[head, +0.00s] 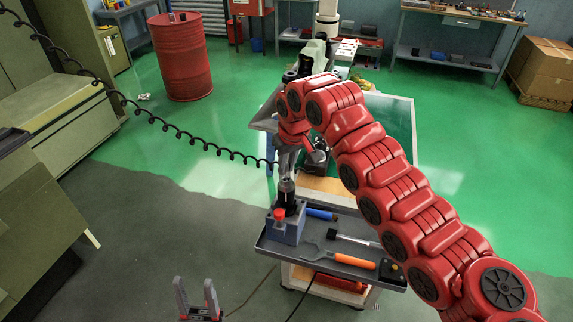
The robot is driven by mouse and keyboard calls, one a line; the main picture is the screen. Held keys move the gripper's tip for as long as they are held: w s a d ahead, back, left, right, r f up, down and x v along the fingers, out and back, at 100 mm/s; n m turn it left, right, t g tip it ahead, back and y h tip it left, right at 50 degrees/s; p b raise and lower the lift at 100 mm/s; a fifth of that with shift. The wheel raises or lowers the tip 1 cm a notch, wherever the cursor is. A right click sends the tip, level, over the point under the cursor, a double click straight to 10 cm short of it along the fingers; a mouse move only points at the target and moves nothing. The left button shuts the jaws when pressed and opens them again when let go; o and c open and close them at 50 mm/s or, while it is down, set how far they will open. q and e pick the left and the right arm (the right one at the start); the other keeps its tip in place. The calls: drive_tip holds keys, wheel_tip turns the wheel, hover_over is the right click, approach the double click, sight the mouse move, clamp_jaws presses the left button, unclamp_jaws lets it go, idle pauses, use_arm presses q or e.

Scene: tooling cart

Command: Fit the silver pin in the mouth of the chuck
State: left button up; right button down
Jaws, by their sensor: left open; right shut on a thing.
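The chuck (287,197) is a dark upright cylinder with a greyer top, standing at a blue-grey block (287,228) with a red knob on the left of the cart tray. My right gripper (287,170) points down directly above the chuck and is shut. The silver pin is too small and too covered by the grey fingers to make out clearly. I cannot tell whether it touches the chuck's mouth. My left gripper (198,300) is open and empty at the bottom of the view, its fingers pointing up, left of the cart and away from it.
The grey cart tray (268,246) holds a blue-handled tool (321,214), a wrench (318,250), an orange-handled tool (355,261) and a hammer-like tool (352,239). My red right arm covers the cart's right side. A red barrel (182,60) stands far back on open floor.

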drive_tip(key=shift+f+b, duration=0.45)
drive_tip(key=shift+f, duration=0.1)
idle(0.5)
drive_tip(key=c, duration=0.8)
unclamp_jaws()
drive_tip(key=shift+o, duration=0.2)
